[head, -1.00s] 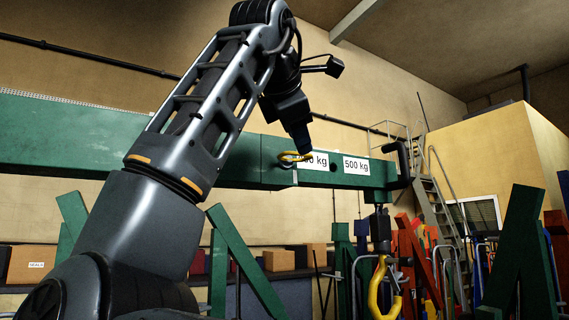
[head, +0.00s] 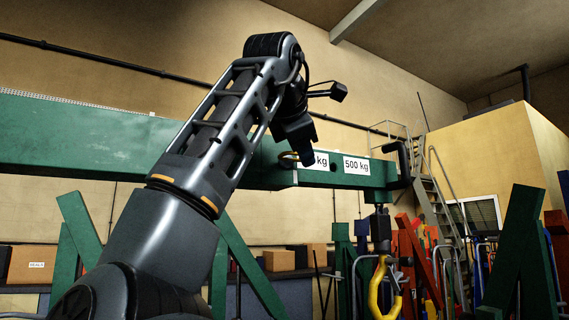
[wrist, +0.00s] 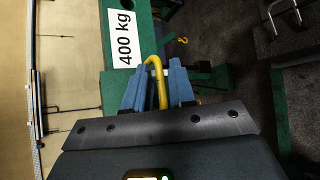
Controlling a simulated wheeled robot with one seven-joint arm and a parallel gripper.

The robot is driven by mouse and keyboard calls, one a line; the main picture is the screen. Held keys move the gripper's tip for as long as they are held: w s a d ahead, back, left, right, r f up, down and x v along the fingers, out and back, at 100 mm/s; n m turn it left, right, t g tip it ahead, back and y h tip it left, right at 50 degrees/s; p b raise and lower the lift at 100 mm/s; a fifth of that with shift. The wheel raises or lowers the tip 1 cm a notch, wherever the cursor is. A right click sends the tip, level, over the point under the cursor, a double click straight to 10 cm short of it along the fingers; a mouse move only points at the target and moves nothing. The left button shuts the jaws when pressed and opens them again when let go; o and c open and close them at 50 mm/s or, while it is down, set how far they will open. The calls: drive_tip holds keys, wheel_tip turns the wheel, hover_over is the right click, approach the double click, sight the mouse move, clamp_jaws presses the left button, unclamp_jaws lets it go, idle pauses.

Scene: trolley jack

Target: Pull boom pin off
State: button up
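Part of the loop is hidden behind my gripper (head: 308,156) in the head view. In the wrist view, the yellow handle (wrist: 154,66) runs between the two blue-grey fingers of my gripper (wrist: 157,78). The fingers stand close on either side of it. I cannot tell whether they press on it. The pin's shaft is not visible.
A label reading 400 kg (wrist: 122,38) is on the boom beside the fingers. A 500 kg label (head: 356,165) is further right. A yellow hook (head: 379,290) hangs below the boom's right end. Green slanted legs (head: 248,268) stand below the boom.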

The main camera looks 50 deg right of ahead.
clamp_jaws()
drive_tip(key=shift+s, duration=0.1)
drive_tip(key=s+a+b, duration=0.3)
drive_tip(key=s, duration=0.9)
drive_tip(key=shift+s+a, duration=0.15)
drive_tip(key=shift+a, duration=0.15)
idle(1.6)
idle(0.3)
drive_tip(key=s+r, duration=0.1)
drive_tip(key=s+a+r, duration=0.1)
drive_tip(key=s, duration=0.1)
idle(0.5)
